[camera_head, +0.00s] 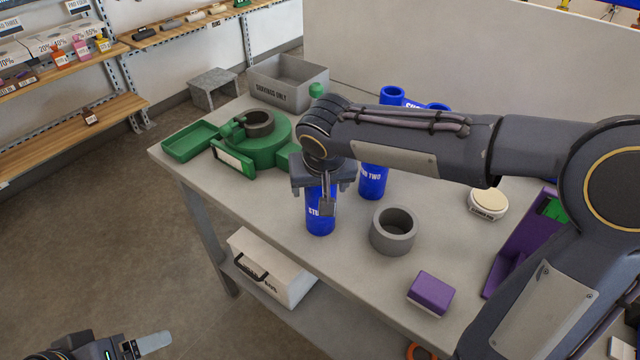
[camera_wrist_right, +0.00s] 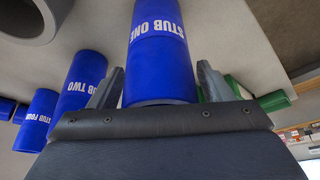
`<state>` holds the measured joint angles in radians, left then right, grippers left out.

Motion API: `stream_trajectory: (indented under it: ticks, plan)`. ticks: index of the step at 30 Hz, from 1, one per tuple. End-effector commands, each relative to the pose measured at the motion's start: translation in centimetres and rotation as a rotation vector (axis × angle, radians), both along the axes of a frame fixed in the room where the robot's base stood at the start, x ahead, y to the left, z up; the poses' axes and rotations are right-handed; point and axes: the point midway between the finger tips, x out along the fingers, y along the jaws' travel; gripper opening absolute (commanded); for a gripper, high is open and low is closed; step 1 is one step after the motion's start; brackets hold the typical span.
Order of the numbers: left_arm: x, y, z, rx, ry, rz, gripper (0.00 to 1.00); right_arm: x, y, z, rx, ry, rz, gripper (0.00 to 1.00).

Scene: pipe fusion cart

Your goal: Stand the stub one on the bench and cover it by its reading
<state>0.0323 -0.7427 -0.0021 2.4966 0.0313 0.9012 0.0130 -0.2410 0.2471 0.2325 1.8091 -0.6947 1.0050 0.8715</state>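Stub one (camera_head: 320,218) is a blue cylinder with white lettering near the bench's (camera_head: 270,205) front edge. It is upright; I cannot tell whether its base touches the bench. My right gripper (camera_head: 326,205) is over it from above, one finger in front of it. In the right wrist view stub one (camera_wrist_right: 160,55) is between the two fingertips (camera_wrist_right: 160,75), very close to both; firm contact is not clear. Stub two (camera_head: 373,180) stands behind it to the right. My left gripper (camera_head: 150,343) barely shows at bottom left; its opening is not clear.
A grey ring (camera_head: 380,238) and a purple block (camera_head: 431,292) are right of stub one. A round cream-topped device (camera_head: 488,200) and purple stand (camera_head: 510,255) are farther right. A green machine (camera_head: 265,150) and grey shavings bin (camera_head: 280,95) are at left. More blue stubs (camera_head: 392,94) are behind my arm.

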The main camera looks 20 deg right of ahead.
Motion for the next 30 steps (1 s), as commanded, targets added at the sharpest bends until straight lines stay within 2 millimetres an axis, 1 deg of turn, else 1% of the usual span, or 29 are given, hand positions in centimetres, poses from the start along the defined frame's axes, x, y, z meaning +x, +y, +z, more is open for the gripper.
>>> stream_trajectory:
  ticks: [8,11,13,17,24,27,30]
  plan:
    - [0.0,0.0,0.1,0.0,0.0,0.0,0.78,0.0,0.0,0.0,0.0,0.0,0.0,0.78]
    - [0.0,0.0,0.5,0.0,0.0,0.0,0.78,0.0,0.0,0.5,0.0,0.0,0.0,0.78]
    - [0.0,0.0,0.4,0.0,-0.001,0.0,0.78,-0.2,0.0,1.0,0.001,-0.003,0.0,0.78]
    - [0.0,0.0,0.4,0.0,0.0,0.0,0.78,-1.1,0.2,3.2,0.002,-0.006,0.0,0.78]
    - [0.0,0.0,0.6,0.0,0.0,0.0,0.78,-3.1,0.4,8.0,0.003,-0.004,0.0,0.78]
    - [0.0,0.0,0.7,0.0,0.0,0.0,0.78,-3.7,0.5,9.6,0.001,-0.004,0.002,0.78]
    - [0.0,0.0,0.8,0.0,0.0,0.0,0.78,-4.2,0.6,10.7,0.001,-0.003,0.0,0.78]
